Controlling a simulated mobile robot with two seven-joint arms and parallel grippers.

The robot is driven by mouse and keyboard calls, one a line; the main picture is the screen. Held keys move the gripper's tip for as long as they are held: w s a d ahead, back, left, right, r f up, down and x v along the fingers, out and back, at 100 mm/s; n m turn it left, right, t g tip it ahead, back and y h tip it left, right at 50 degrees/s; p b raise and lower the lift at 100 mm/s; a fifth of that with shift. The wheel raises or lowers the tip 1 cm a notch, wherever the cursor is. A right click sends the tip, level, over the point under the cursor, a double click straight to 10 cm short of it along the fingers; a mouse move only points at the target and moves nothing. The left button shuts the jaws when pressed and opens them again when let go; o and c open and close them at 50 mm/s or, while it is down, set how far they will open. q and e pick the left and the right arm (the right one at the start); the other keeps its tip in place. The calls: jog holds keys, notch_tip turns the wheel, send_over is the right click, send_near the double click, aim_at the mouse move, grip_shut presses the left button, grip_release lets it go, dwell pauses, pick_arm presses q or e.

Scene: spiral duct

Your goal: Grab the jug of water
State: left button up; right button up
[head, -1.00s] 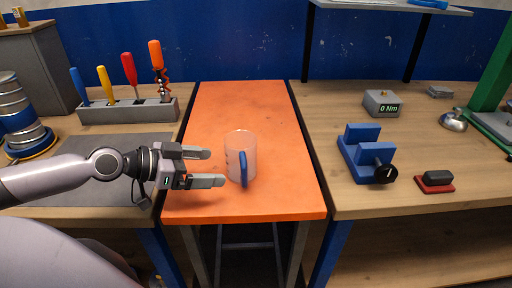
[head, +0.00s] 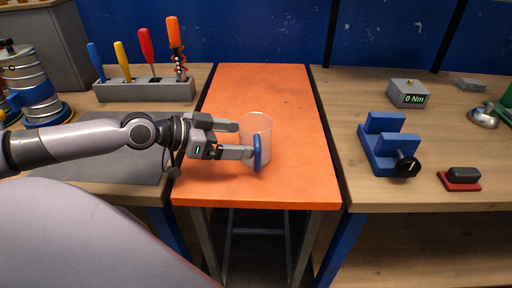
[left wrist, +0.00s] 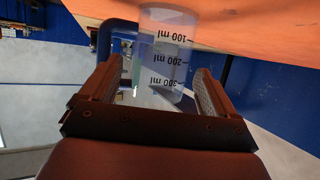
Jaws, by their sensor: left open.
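The jug (head: 259,130) is a clear cup with a blue handle, standing upright on the orange table (head: 270,90). It also shows in the left wrist view (left wrist: 168,45), with printed marks of 100, 200 and 300 ml and its blue handle at the left. My left gripper (head: 246,140) is open at the jug's left side, its fingers pointing right. In the left wrist view the jug lies between the two fingertips (left wrist: 160,75), partly in the opening. Whether the fingers touch it I cannot tell. My right gripper is not in view.
A rack of screwdrivers (head: 145,90) stands on the left bench. A blue vise (head: 390,145), a meter reading 0 Nm (head: 408,93) and a red-and-black block (head: 460,178) sit on the right bench. The orange table around the jug is clear.

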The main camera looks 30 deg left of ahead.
aim_at(241, 139)
pick_arm(q)
jog(key=shift+x, duration=1.4)
jog(key=shift+p+x, duration=0.3)
jog(key=shift+x, duration=0.8)
jog(key=shift+a, duration=0.15)
jog(key=shift+c, duration=0.4)
jog(key=c, duration=0.7)
